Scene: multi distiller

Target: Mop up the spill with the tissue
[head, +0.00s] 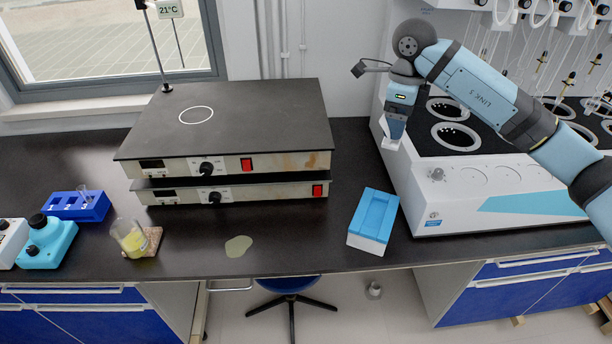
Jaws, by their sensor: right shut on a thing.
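The spill (238,246) is a flat, pale green patch on the black bench top, near the front edge. My right gripper (392,136) is raised at the right, in front of the white distiller and above and behind the tissue box. It is shut on a small white piece that looks like the tissue (390,145); little of it shows. The blue and white tissue box (373,218) sits on the bench to the right of the spill, apart from it. My left gripper is not in view.
Two stacked hotplates (225,130) stand behind the spill. A blue rack (77,207) stands farther left. The distiller (480,195) fills the right. Bench between spill and tissue box is clear.

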